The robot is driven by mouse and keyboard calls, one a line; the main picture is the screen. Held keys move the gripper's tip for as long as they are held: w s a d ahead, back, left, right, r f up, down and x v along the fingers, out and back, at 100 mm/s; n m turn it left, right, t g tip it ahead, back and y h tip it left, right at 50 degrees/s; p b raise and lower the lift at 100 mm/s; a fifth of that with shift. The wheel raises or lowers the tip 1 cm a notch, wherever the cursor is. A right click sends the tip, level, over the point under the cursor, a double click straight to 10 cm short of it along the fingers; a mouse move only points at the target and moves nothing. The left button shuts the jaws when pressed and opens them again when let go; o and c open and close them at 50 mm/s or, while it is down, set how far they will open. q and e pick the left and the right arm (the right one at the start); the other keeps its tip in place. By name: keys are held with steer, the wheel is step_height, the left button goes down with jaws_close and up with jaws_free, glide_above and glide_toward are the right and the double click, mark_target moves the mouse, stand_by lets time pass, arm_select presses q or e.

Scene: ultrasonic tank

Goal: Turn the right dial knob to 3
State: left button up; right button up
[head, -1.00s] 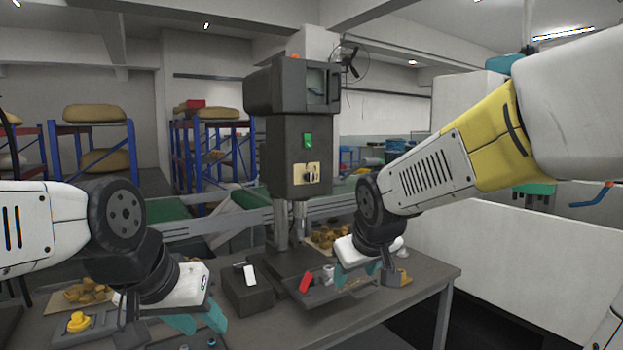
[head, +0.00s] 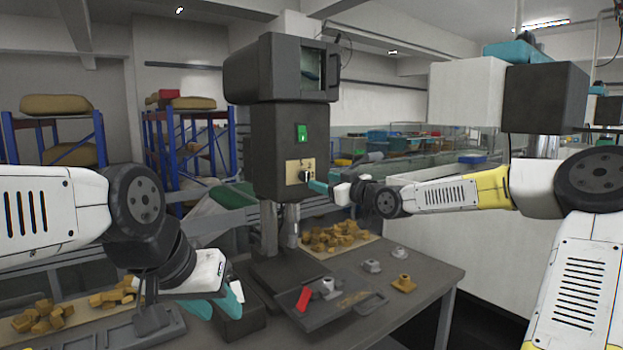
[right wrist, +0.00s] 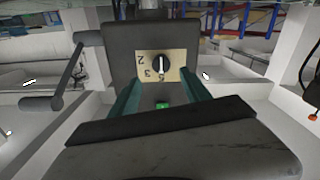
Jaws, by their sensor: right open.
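The black dial knob (head: 306,176) sits on a pale gold plate (head: 293,172) on the front of the dark drill-press-like machine (head: 280,125). In the right wrist view the knob (right wrist: 161,64) has a white pointer line, roughly upright in that picture, and printed numbers including 2 and 3 beside it. I cannot tell which end of the line is the pointer. My right gripper (head: 318,186) is in front of the plate. In the right wrist view its teal fingers (right wrist: 161,77) are apart, on either side of the knob, with no clear contact. My left gripper (head: 219,303) is open and empty over the table.
A green switch (head: 302,132) is above the plate. Below, the table (head: 420,290) holds a dark tray (head: 340,312) with a red piece (head: 303,299), small fittings and piles of brownish pieces (head: 335,236). Racks stand behind.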

mark_target(307, 177)
steer(key=x, duration=0.7)
steer(key=shift+a+f, duration=0.1)
jaws_close()
